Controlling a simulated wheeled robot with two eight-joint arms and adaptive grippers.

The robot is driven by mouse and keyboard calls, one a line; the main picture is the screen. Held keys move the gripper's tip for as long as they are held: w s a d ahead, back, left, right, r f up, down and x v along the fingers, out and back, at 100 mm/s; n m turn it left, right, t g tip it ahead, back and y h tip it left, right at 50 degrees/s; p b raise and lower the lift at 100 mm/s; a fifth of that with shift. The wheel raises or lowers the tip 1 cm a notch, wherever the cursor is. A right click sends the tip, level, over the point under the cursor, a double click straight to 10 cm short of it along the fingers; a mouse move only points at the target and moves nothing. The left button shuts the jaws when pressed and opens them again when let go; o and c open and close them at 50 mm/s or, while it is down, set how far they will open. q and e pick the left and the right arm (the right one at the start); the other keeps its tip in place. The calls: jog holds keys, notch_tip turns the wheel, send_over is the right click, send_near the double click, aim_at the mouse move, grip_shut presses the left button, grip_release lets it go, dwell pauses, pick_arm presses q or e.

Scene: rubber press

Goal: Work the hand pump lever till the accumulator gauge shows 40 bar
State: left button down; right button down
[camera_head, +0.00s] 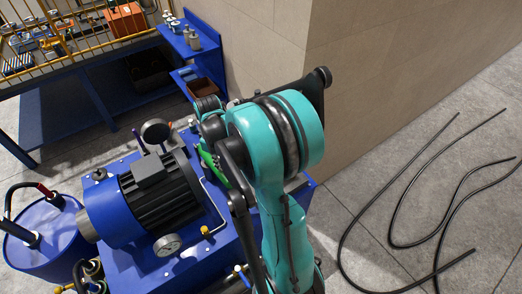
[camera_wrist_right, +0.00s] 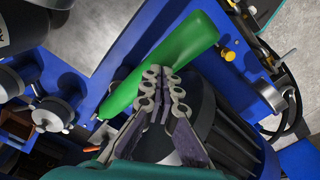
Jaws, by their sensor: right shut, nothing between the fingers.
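The green accumulator (camera_wrist_right: 165,62) lies across the upper middle of the right wrist view. A strip of it (camera_head: 207,158) shows in the head view beside my teal right arm. My right gripper (camera_wrist_right: 164,78) is shut and empty, its tips in front of the green body; I cannot tell whether they touch it. A round white-faced gauge (camera_head: 167,245) faces up at the front of the blue unit; its reading is too small to tell. A second gauge (camera_head: 155,131) stands behind the motor with its face dark. I cannot make out the pump lever. My left gripper is not in view.
The black-ribbed motor (camera_head: 160,190) sits on the blue unit, with a blue drum (camera_head: 45,232) to its left. A workbench (camera_head: 75,65) and a blue shelf (camera_head: 190,38) stand behind. A wall (camera_head: 400,70) rises at the right. Black hoses (camera_head: 395,205) lie on the floor.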

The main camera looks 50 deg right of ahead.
jog(key=shift+f+b, duration=2.85)
jog(key=shift+f, duration=0.85)
notch_tip(320, 180, up, 12)
jog(key=p, duration=0.9)
jog(key=shift+r, duration=0.25)
jog(key=shift+p, duration=0.3)
notch_tip(320, 180, up, 6)
jog(key=p, duration=0.4)
